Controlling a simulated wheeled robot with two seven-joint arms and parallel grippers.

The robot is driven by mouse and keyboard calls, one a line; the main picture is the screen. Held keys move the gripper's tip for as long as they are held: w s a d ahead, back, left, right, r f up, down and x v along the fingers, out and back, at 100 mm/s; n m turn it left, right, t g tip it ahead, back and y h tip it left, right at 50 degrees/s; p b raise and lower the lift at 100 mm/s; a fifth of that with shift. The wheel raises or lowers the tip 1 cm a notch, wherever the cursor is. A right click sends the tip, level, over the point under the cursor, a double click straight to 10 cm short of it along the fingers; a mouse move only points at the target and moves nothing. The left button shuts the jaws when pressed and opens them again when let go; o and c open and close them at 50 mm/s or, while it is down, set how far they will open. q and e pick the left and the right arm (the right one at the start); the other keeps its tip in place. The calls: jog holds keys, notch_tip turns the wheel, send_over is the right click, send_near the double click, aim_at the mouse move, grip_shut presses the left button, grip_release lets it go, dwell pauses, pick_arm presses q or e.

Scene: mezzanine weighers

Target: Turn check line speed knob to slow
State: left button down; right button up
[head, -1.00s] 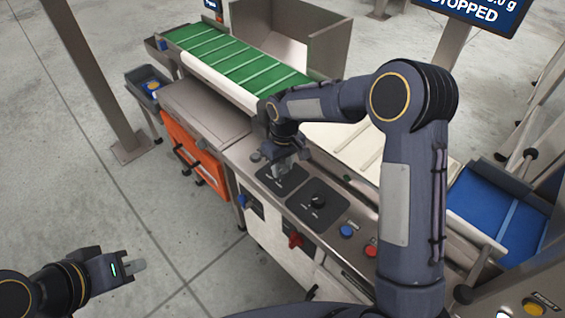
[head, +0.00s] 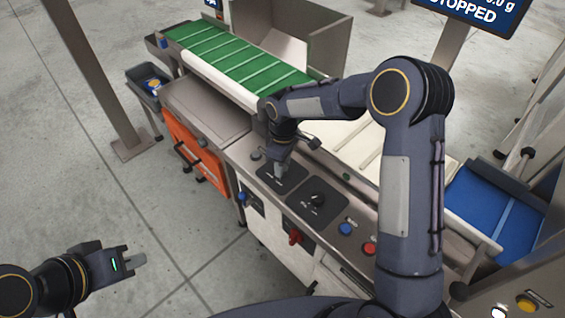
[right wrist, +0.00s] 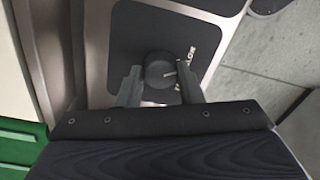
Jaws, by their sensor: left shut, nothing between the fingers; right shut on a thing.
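The check line speed knob (right wrist: 160,70) is a dark round knob on a black panel plate (right wrist: 140,25). In the right wrist view it sits between the two fingers of my right gripper (right wrist: 160,84), which is shut on it. Its pale pointer line points to the right, toward the side with white lettering that seems to read SLOW upside down. In the head view my right gripper (head: 281,170) reaches down onto the left black plate (head: 268,181) and hides the knob. My left gripper (head: 136,260) is shut and empty, over the floor at lower left.
A second black plate with a knob (head: 317,200) lies just right. A green belt (head: 240,62) runs behind. The monitor (head: 485,12) reads STOPPED.

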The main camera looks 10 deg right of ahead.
jog(key=o, duration=1)
jog(key=shift+r, duration=0.15)
notch_tip(320, 180, up, 8)
jog(key=shift+w+d+f+p, duration=0.1)
jog(key=shift+w+f+p, duration=0.05)
jog(key=shift+f+p, duration=0.15)
jog(key=shift+r, duration=0.1)
